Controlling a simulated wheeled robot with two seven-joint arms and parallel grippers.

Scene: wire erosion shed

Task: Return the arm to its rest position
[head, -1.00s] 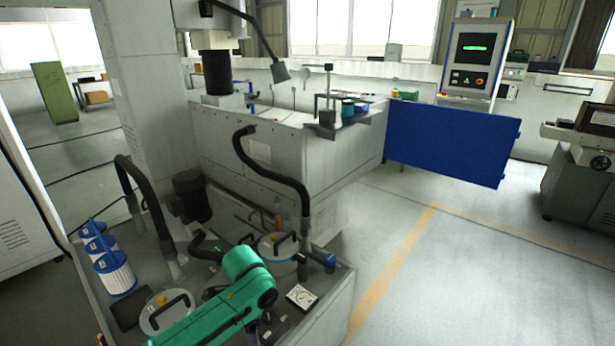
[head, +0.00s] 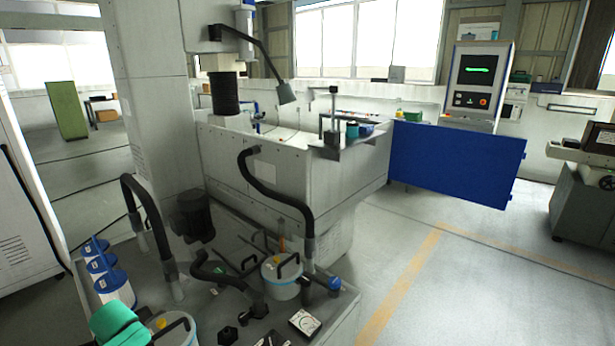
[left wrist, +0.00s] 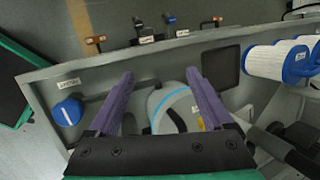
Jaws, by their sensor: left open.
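My left arm's green links (head: 120,322) show at the lower left of the head view, and its gripper is out of that view. In the left wrist view my left gripper (left wrist: 160,76) has two purple fingers spread wide with nothing held between them. A round pale canister (left wrist: 160,98) with a blue band and a black handle lies behind the gap between the fingers, partly hidden by the gripper body. My right arm and gripper are in no view.
The machine's lower deck holds canisters (head: 283,288), white filter cartridges (head: 113,288), upright black hoses (head: 150,225) and a dial box (head: 304,323). The cartridges also show in the left wrist view (left wrist: 275,60). A blue door (head: 455,165) stands open.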

